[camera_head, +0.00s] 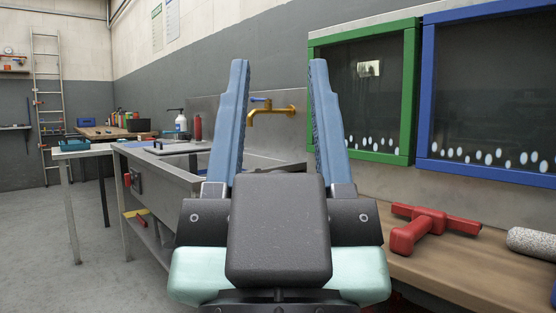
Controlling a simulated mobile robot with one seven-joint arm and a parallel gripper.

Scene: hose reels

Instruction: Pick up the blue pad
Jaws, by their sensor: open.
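My gripper (279,68) fills the middle of the view, its two long blue fingers raised and spread apart. It is open, with nothing between the fingers. A small dark blue-black item (158,144) lies on the counter left of the sink, too small to identify. My gripper's body hides part of the sink and the workbench in front of me.
A metal sink (170,172) with a brass tap (270,111) stands ahead. A red tool (430,229) and a speckled roll (533,243) lie on the wooden bench (450,275) at right. Green (408,95) and blue (425,95) frames hang above. Floor is clear at left.

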